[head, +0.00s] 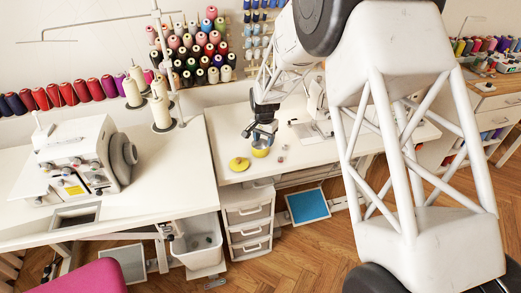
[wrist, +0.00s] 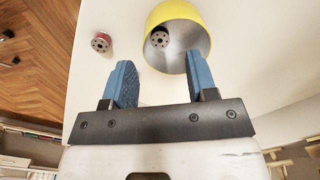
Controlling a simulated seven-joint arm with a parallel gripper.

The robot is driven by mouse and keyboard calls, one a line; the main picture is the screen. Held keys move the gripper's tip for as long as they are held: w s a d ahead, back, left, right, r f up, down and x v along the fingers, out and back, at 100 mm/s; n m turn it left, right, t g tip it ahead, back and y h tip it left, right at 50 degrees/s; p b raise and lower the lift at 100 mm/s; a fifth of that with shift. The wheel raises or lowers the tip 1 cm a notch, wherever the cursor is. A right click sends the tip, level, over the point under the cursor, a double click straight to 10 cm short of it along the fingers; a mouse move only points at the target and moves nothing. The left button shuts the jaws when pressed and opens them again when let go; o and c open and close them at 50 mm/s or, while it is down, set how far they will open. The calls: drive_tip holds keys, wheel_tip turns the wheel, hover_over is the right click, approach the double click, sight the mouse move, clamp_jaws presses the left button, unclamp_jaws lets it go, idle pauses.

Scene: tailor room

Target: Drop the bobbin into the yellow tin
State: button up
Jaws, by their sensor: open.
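The yellow tin (wrist: 207,25) stands open on the white table, and its grey inside faces the wrist camera. A bobbin with a dark, holed end (wrist: 160,39) shows inside the tin. My gripper (wrist: 160,62) is open at the tin, with its two blue fingers apart and nothing held between them. The right finger overlaps the tin's rim in the wrist view; I cannot tell if they touch. Another bobbin, with reddish thread (wrist: 102,41), stands on the table left of the tin. In the head view the tin (head: 260,150) is just below my gripper (head: 259,139).
A yellow lid (head: 239,164) lies left of the tin near the table's front edge. Small bobbins (head: 282,152) stand to its right. A white sewing machine (head: 315,115) is further right. A serger (head: 80,160) stands on the left table (head: 180,175).

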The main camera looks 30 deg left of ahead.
wheel_tip(320, 180, up, 7)
idle(0.4)
drive_tip(key=shift+f, duration=0.1)
idle(0.8)
drive_tip(key=s+d+r, duration=0.3)
drive_tip(key=d+r, duration=0.4)
drive_tip(key=d, duration=0.5)
drive_tip(key=s+d+r+t, duration=0.1)
drive_tip(key=s+d+r, duration=0.2)
drive_tip(key=d+r, duration=0.65)
drive_tip(key=s+d+r, duration=0.2)
drive_tip(key=d+r, duration=0.3)
drive_tip(key=d, duration=0.9)
drive_tip(key=s+d+r+t, duration=0.1)
drive_tip(key=s+d+r, duration=0.3)
drive_tip(key=s+d, duration=1)
drive_tip(key=s+d+f, duration=0.2)
drive_tip(key=s+d, duration=0.7)
drive_tip(key=s, duration=0.5)
drive_tip(key=shift+s+d+f+t, duration=0.2)
drive_tip(key=shift+s+d+t, duration=0.05)
drive_tip(key=shift+t, duration=0.05)
